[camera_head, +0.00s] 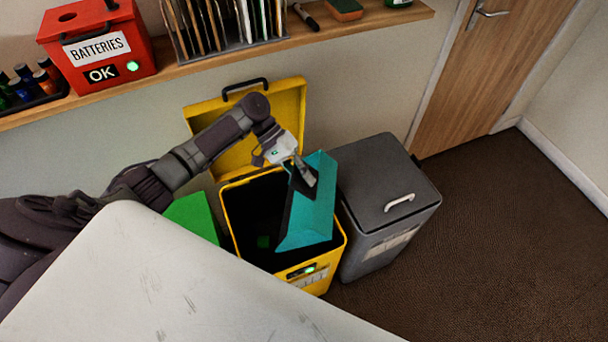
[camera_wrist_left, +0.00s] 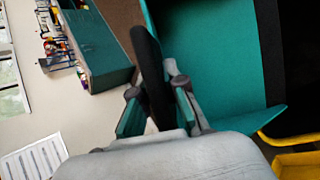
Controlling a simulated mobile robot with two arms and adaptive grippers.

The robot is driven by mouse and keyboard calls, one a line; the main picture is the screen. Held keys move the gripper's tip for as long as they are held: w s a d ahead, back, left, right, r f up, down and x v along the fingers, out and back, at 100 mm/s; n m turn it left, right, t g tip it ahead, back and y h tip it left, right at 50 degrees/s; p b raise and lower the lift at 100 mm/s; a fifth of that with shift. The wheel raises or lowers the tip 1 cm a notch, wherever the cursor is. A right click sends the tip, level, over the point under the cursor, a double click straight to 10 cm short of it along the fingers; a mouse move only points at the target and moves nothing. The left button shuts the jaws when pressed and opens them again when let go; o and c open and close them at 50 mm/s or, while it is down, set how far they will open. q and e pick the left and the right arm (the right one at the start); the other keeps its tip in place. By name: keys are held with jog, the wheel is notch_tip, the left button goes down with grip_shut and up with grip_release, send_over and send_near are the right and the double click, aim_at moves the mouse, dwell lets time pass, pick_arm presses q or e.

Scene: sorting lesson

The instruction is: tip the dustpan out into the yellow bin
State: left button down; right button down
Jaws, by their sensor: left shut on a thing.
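The teal dustpan (camera_head: 312,214) hangs tilted over the open yellow bin (camera_head: 230,212), its wide end toward the bin's front right. My left gripper (camera_head: 304,176) is shut on the dustpan's dark handle, which also shows between the fingers in the left wrist view (camera_wrist_left: 152,75). The yellow lid (camera_head: 292,108) stands raised at the back. A small green piece (camera_head: 263,241) lies inside the dark bin. In the left wrist view the dustpan (camera_wrist_left: 215,62) fills the upper right and the yellow bin rim (camera_wrist_left: 290,138) shows at lower right. My right gripper is out of view.
A grey bin (camera_head: 375,185) with a closed lid stands close on the right. A green bin (camera_head: 192,216) is partly hidden on the left. A white tabletop (camera_head: 150,280) fills the front. A shelf (camera_head: 200,70) with a red batteries box (camera_head: 98,45) runs behind.

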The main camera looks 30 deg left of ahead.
pick_arm(q)
jog(key=shift+r, duration=0.15)
notch_tip(320, 180, up, 6)
jog(key=y+p, duration=0.3)
jog(key=p, duration=0.3)
jog(key=n+g+y+p, duration=0.1)
jog(key=y+p, duration=0.1)
jog(key=p, duration=0.4)
jog(key=shift+w+d+r+g+y, duration=0.1)
jog(key=shift+d+r+g+y, duration=0.05)
jog(key=shift+g+y, duration=0.2)
jog(key=shift+r+n+y+b, duration=0.3)
jog(key=shift+y+b, duration=0.05)
jog(key=shift+y, duration=0.2)
jog(key=shift+r+g+y, duration=0.35)
jog(key=shift+r+y, duration=0.15)
jog(key=shift+y, duration=0.2)
jog(key=shift+a, duration=0.2)
